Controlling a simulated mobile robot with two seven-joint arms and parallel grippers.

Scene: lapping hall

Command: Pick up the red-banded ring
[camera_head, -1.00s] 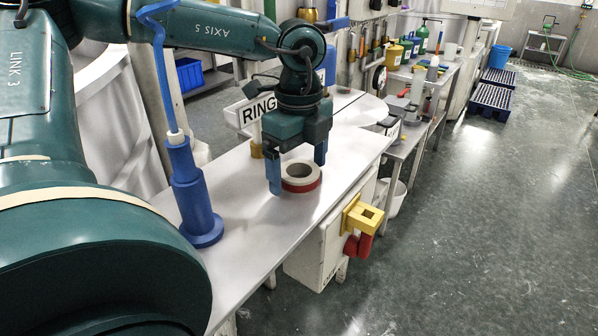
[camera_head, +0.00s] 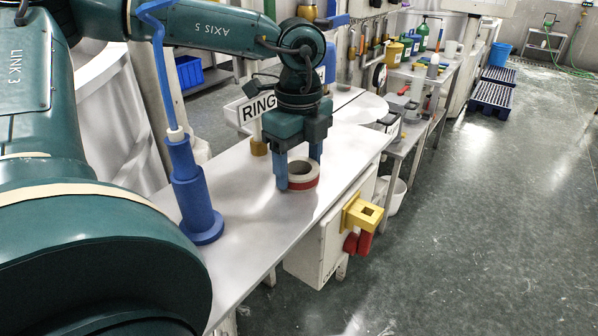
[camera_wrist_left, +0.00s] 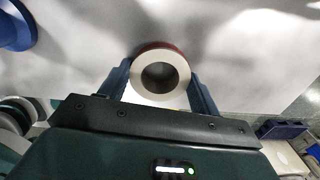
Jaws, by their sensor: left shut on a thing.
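The red-banded ring (camera_head: 304,178) is a short white ring with a red band around its side, lying flat on the metal table. My left gripper (camera_head: 298,170) reaches down over it from above, with one blue finger on each side. The fingers are shut on the ring. In the left wrist view the ring (camera_wrist_left: 160,58) shows its round open hole, with my left gripper's fingers (camera_wrist_left: 160,82) against its two sides. The ring appears to still rest on the table. My right gripper is not in view.
A blue stand (camera_head: 193,200) with a tall bent rod is on the table to the left. A RING sign (camera_head: 258,108) stands behind the gripper. A white box (camera_head: 318,245) with a yellow fitting (camera_head: 362,213) hangs at the table's right edge. The table front is clear.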

